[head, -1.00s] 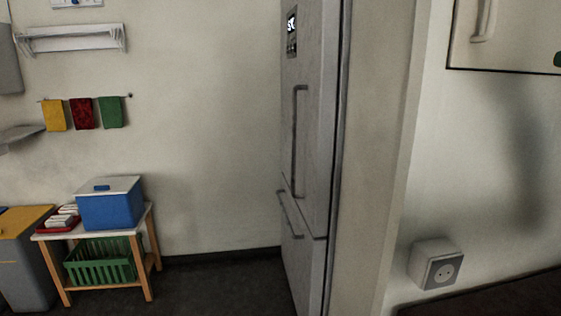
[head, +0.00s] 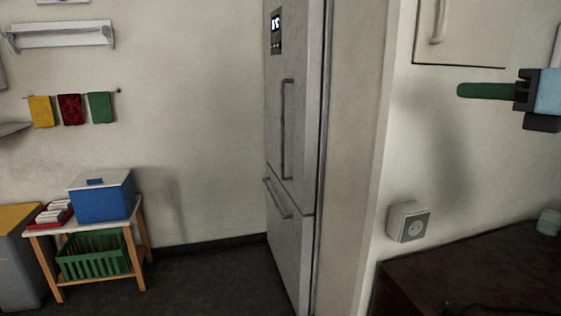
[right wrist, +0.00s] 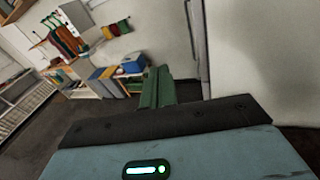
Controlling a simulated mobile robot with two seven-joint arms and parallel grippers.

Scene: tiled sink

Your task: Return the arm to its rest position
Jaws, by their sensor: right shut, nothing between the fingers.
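My right gripper (head: 487,90) shows at the right of the head view, its green fingers pointing left in front of the pale wall, below a wall cabinet. The fingers are together with nothing between them. In the right wrist view the green fingers (right wrist: 157,88) stand up past the dark edge of the gripper body, with room floor and wall beyond. The gripper touches nothing that I can see. My left gripper is not in either view.
A dark counter (head: 480,268) lies below my right gripper, with a wall socket (head: 408,222) above its left end. A tall fridge (head: 290,150) stands in the middle. A small table with a blue box (head: 103,197) and green basket (head: 95,257) is at left. Floor between is clear.

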